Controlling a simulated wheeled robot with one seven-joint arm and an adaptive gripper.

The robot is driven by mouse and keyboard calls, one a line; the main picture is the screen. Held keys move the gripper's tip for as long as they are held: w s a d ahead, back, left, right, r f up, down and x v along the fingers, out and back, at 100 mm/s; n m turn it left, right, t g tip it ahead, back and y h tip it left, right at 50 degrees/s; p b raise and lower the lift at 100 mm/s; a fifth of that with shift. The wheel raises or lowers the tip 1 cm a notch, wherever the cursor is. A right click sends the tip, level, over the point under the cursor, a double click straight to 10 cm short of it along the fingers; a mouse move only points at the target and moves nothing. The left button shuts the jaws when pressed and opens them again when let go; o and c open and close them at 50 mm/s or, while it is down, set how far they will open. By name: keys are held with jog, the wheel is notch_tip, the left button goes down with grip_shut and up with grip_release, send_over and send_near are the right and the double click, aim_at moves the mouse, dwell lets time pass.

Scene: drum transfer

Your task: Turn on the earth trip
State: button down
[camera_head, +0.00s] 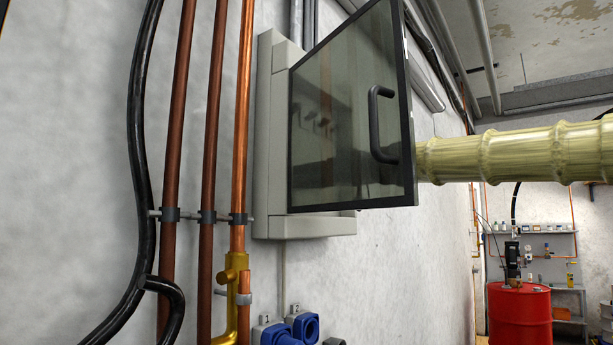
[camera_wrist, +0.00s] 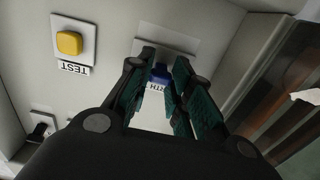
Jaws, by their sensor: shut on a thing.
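Whether the switch is up or down cannot be told. In the head view the grey wall cabinet (camera_head: 268,140) has its dark glass door (camera_head: 340,120) swung open. My arm reaches in behind the door, which hides my gripper there.
A yellow button (camera_wrist: 69,43) with a TEST label sits left of my gripper. A black switch (camera_wrist: 42,126) is at lower left. The door's black handle (camera_head: 375,125) is close to my arm. Copper pipes (camera_head: 240,130) run left of the cabinet, and blue sockets (camera_head: 304,328) sit below.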

jog(key=r+g+h+p, duration=0.1)
jog(key=p, duration=0.3)
jog(key=g+h+p, duration=0.1)
jog(key=h+p, duration=0.1)
jog(key=p, duration=0.2)
jog(key=shift+w+a+r+g+h+p, duration=0.1)
jog(key=shift+w+r+g+h+p, duration=0.05)
jog(key=shift+r+g+h+p, duration=0.2)
jog(key=c, duration=1.3)
grip_release()
jog(key=shift+f, duration=0.1)
jog(key=v, duration=1.2)
jog(key=shift+f, duration=0.1)
